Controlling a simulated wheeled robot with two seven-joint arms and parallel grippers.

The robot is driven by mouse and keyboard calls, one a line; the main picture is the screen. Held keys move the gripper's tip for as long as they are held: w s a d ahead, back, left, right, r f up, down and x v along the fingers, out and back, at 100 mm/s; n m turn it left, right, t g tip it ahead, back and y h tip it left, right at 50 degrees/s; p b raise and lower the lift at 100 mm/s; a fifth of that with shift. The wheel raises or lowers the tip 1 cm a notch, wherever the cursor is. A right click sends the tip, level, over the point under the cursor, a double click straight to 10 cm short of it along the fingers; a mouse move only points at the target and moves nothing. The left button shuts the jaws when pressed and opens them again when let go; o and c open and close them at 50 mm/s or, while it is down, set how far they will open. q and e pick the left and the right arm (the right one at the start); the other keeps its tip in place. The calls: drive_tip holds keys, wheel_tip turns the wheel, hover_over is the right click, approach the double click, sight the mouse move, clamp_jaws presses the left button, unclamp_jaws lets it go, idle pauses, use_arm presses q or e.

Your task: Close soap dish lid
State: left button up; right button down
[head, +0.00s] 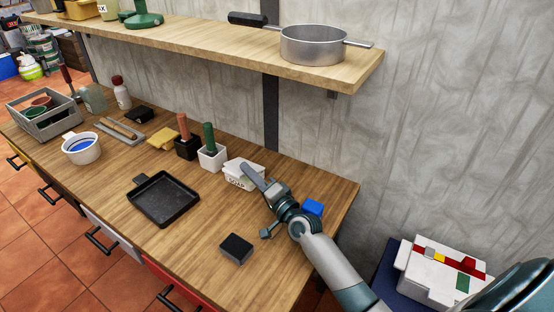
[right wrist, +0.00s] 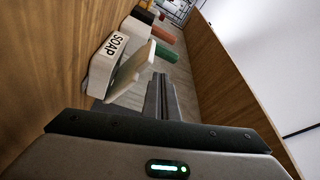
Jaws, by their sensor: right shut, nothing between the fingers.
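The white soap dish (head: 236,183), with SOAP on its front, stands on the wooden workbench beside the white brush holder. It also shows in the right wrist view (right wrist: 103,65). Its pale lid (right wrist: 136,66) is tilted away from the body, with a gap between them. My right gripper (head: 246,168) is shut and empty, its fingers over the dish's right side in the head view. In the right wrist view, the fingers (right wrist: 158,82) are close beside the lid; I cannot tell if they touch it. My left gripper is not in view.
A black block (head: 236,248) and a black tray (head: 163,199) lie nearer the front. Brush holders (head: 212,157) stand left of the dish. A shelf with a pan (head: 313,46) hangs above.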

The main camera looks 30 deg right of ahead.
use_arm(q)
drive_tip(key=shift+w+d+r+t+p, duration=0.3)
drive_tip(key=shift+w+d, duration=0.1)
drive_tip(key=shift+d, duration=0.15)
use_arm(e)
drive_tip(key=s+d+r, duration=0.7)
drive_tip(key=s+r, duration=0.2)
drive_tip(key=shift+d+r, duration=0.2)
drive_tip(key=shift+r, duration=0.2)
drive_tip(key=shift+a, duration=0.1)
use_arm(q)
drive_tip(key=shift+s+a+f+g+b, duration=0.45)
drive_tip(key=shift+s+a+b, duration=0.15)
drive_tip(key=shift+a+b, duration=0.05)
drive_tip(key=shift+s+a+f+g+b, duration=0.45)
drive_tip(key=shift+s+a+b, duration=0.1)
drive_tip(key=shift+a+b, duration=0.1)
use_arm(e)
drive_tip(key=w+a+f+n+g+y, duration=0.1)
drive_tip(key=w+f+n+g+y, duration=0.3)
drive_tip(key=n, duration=1)
drive_tip(key=shift+w+a+n+g+y, duration=0.4)
drive_tip(key=shift+g, duration=0.7)
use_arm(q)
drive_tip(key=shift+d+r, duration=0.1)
